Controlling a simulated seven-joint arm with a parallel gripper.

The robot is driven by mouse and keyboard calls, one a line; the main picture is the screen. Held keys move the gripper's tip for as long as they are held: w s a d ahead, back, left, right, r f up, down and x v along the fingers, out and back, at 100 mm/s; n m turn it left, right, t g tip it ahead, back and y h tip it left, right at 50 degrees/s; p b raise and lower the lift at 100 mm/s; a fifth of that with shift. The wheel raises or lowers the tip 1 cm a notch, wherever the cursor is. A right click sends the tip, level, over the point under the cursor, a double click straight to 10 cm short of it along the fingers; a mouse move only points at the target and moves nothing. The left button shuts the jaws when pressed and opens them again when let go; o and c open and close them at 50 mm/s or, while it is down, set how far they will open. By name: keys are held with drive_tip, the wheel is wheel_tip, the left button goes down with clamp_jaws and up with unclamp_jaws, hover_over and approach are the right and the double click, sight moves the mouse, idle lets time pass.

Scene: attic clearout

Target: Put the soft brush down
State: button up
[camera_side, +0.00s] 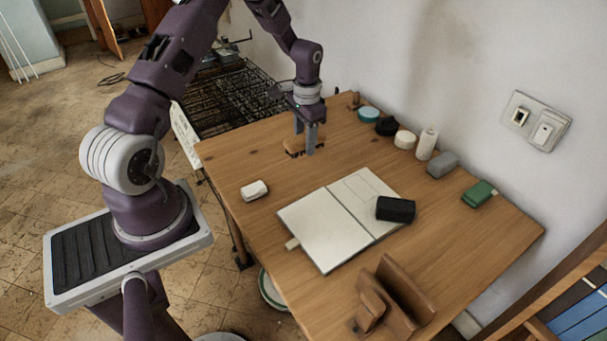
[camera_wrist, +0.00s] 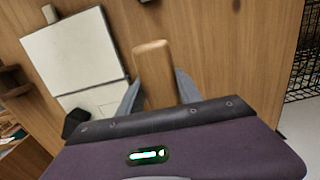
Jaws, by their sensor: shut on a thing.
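The soft brush (camera_side: 292,147) shows as a tan wooden body between my fingers, low over the table (camera_side: 230,155) near its far left end. My gripper (camera_side: 306,146) points down and is shut on it. In the wrist view the brush's rounded wooden end (camera_wrist: 153,65) sticks out between the two grey fingers of my gripper (camera_wrist: 158,92). Its bristles are not clear in either view. I cannot tell whether the brush touches the tabletop or hangs just above it.
An open notebook (camera_side: 324,232) lies mid-table with a black block (camera_side: 395,209) on its right page. A white rounded object (camera_side: 255,190) lies left of it. Several small items, including a white bottle (camera_side: 427,144), line the wall. A brown stand (camera_side: 395,295) is in front.

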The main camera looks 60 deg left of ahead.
sight(303, 174)
drive_tip(key=f, duration=0.6)
drive_tip(key=a+f, duration=0.1)
drive_tip(key=f, duration=0.2)
drive_tip(key=shift+f, duration=0.4)
drive_tip(key=shift+f, duration=0.15)
drive_tip(key=o, duration=1.3)
